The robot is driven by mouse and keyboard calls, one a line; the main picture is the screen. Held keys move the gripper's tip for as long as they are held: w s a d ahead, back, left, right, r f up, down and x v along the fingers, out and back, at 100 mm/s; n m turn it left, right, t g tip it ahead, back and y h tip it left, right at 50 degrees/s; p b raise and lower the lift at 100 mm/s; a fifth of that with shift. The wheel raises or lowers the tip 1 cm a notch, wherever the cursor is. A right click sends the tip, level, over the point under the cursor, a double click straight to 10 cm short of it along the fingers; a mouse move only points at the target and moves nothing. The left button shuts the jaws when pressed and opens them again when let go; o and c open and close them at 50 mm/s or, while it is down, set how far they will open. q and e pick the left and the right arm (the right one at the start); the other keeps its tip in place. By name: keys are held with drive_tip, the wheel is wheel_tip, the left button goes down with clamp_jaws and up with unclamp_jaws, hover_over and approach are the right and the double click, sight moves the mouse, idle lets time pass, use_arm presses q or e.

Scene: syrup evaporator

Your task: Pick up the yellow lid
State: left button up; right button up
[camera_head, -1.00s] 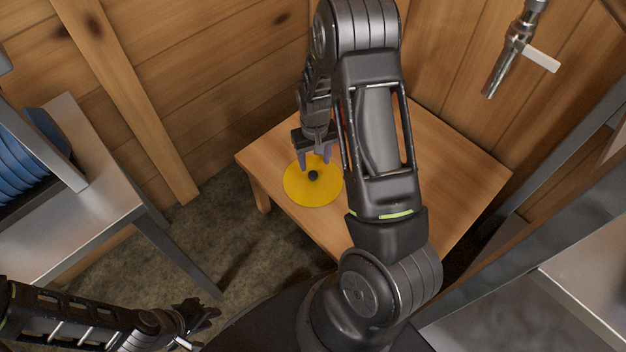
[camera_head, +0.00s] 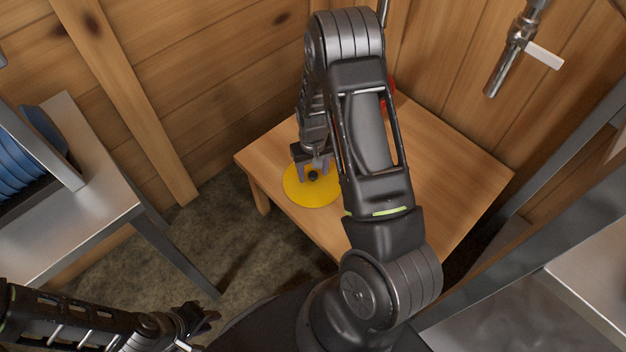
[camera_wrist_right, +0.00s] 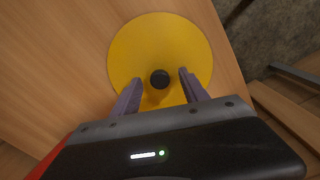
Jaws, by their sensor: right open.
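The yellow lid (camera_head: 305,193) is a flat disc with a small black knob (camera_head: 313,176), lying on a low wooden table near its left corner. My right gripper (camera_head: 314,176) is open over the lid, with its fingertips close to the knob. In the right wrist view the lid (camera_wrist_right: 135,50) fills the upper middle. There the knob (camera_wrist_right: 160,79) shows between and just ahead of the open fingers (camera_wrist_right: 160,75), touching neither. My left gripper (camera_head: 205,316) is at the bottom left, away from the lid, seen small; its jaw state is unclear.
The wooden table (camera_head: 445,180) has bare room right of my right arm. A red object (camera_head: 390,88) is partly hidden behind that arm. A metal bench (camera_head: 85,215) with blue discs (camera_head: 18,165) stands left. A metal tap (camera_head: 508,55) is on the wall at upper right.

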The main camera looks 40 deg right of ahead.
idle(0.4)
clamp_jaws()
idle(0.4)
